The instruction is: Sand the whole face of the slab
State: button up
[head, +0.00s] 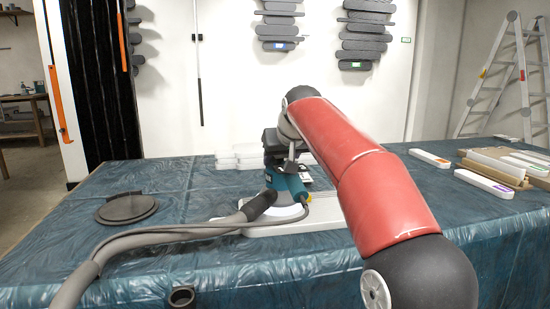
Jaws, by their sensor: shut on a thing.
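A pale slab (325,217) lies flat on the covered table, partly hidden behind my arm, the sander and its hose. A teal and grey sander (287,182) with a pale round base stands over the left part of the slab. Its base appears to be on the slab face, but I cannot tell whether it touches. My gripper (273,160) is dark and shut on the sander from above; its fingertips are mostly hidden. A thick grey hose (165,236) runs from the sander to the front left.
A blue plastic sheet (400,245) covers the table. A round dark disc (126,208) lies at the left. White blocks (240,157) sit behind the sander. White bars (484,184) and boards (510,165) lie at the right. A ladder (500,75) stands behind.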

jog(key=shift+w+d+r, duration=0.15)
jog(key=shift+d+r, duration=0.05)
jog(key=shift+d, duration=0.5)
jog(key=shift+w+d+r, duration=0.1)
jog(key=shift+w+d, duration=0.15)
jog(key=shift+d, duration=0.7)
jog(key=shift+w+d+r, duration=0.1)
jog(key=shift+w+d, duration=0.15)
jog(key=shift+d, duration=0.75)
